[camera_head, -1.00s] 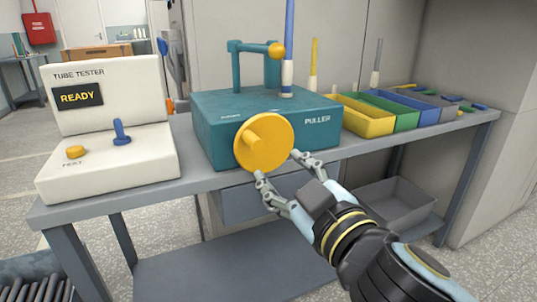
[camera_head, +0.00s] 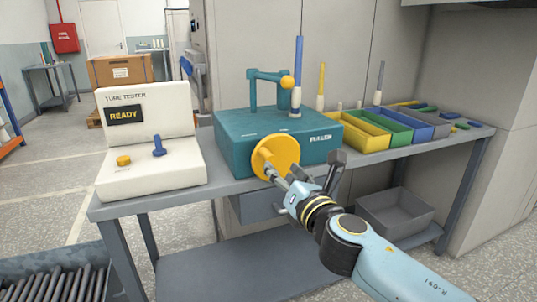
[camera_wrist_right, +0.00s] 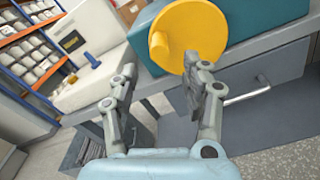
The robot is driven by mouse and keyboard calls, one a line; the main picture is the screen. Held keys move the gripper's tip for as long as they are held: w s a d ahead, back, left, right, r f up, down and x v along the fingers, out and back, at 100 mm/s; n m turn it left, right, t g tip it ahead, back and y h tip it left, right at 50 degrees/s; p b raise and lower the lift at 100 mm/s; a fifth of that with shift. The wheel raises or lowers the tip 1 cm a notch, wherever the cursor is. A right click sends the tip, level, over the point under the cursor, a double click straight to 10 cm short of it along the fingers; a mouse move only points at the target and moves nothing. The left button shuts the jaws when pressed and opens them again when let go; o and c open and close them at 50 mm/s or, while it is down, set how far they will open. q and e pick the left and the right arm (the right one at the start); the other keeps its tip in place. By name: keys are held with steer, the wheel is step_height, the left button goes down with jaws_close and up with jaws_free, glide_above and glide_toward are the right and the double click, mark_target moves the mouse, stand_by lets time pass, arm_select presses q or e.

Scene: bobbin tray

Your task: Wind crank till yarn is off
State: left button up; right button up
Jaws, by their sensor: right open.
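The teal puller (camera_head: 235,135) stands on the grey bench with a round yellow crank (camera_head: 284,150) on its front. A tall blue rod with a white base (camera_head: 298,70) stands upright on its top, beside a teal bracket with an orange ball; I cannot tell yarn on it. My right gripper (camera_head: 274,177) is open at the crank's lower front. In the right wrist view, the open fingers (camera_wrist_right: 160,84) point at the yellow crank (camera_wrist_right: 202,28), whose knob (camera_wrist_right: 158,46) lies ahead between their directions. No grip shows. My left gripper is not in view.
The white tube tester (camera_head: 150,180), reading READY, stands left of the puller. Yellow (camera_head: 365,140), green and blue bins line the bench at right, with upright rods behind. A grey bin (camera_head: 395,215) is below; a crate of dark rods (camera_head: 60,280) is at lower left.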

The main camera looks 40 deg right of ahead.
mark_target(268, 157)
steer(key=x, duration=0.8)
steer(key=shift+w, duration=0.2)
steer(key=shift+c, duration=0.3)
jaws_close()
